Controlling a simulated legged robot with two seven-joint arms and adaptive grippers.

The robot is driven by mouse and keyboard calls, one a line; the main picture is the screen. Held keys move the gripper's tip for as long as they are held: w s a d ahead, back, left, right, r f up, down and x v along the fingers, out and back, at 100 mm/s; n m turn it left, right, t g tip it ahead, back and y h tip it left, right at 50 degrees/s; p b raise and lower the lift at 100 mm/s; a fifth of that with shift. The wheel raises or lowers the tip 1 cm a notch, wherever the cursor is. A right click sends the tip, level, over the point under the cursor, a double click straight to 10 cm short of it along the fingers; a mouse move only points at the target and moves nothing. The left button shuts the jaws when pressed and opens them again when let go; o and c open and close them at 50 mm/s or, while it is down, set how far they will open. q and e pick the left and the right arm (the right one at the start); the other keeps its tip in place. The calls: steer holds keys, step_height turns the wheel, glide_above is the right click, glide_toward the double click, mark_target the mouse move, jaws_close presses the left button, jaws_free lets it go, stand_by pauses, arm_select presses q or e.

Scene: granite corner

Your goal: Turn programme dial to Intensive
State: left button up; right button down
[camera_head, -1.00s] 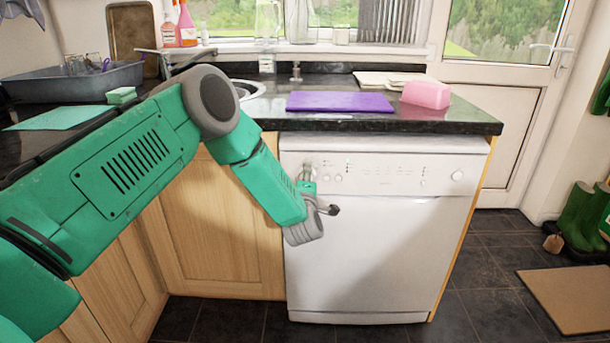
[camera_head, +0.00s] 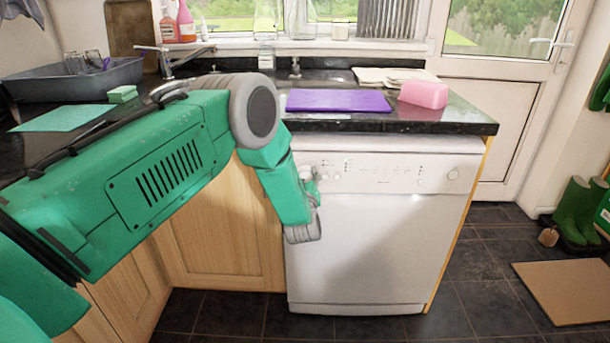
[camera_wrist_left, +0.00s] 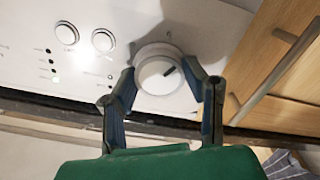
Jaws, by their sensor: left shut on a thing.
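The white dishwasher (camera_head: 375,240) stands under the counter, its control panel along the top. In the left wrist view the round white programme dial (camera_wrist_left: 158,74) carries a dark pointer mark aimed up and to the right in the picture. My left gripper (camera_wrist_left: 167,83) has its two fingers on either side of the dial, shut on it. In the head view my left gripper (camera_head: 308,178) is at the panel's left end, and the dial is hidden there. Two round buttons (camera_wrist_left: 104,40) and small indicator lights (camera_wrist_left: 53,62) are beside the dial. Panel lettering is too small to read. My right gripper is not in view.
The granite counter (camera_head: 470,125) above holds a purple board (camera_head: 338,100) and a pink block (camera_head: 424,94). A wooden cupboard (camera_head: 215,230) adjoins the dishwasher on the left. Green boots (camera_head: 580,210) and a brown mat (camera_head: 560,295) are on the floor at right.

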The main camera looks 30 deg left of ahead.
arm_select(q)
steer(key=m, duration=0.6)
steer(key=shift+s+d+f+p, duration=0.1)
steer(key=shift+d+f+p, duration=0.1)
steer(key=shift+f+p, duration=0.2)
stand_by(0.3)
steer(key=o, duration=1.1)
steer(key=shift+o, duration=0.2)
steer(key=shift+a, duration=0.1)
steer(key=shift+r, duration=0.25)
steer(key=v, duration=1.1)
steer(key=shift+s+d+f, duration=0.2)
steer(key=shift+s+d, duration=0.05)
steer(key=shift+d, duration=0.1)
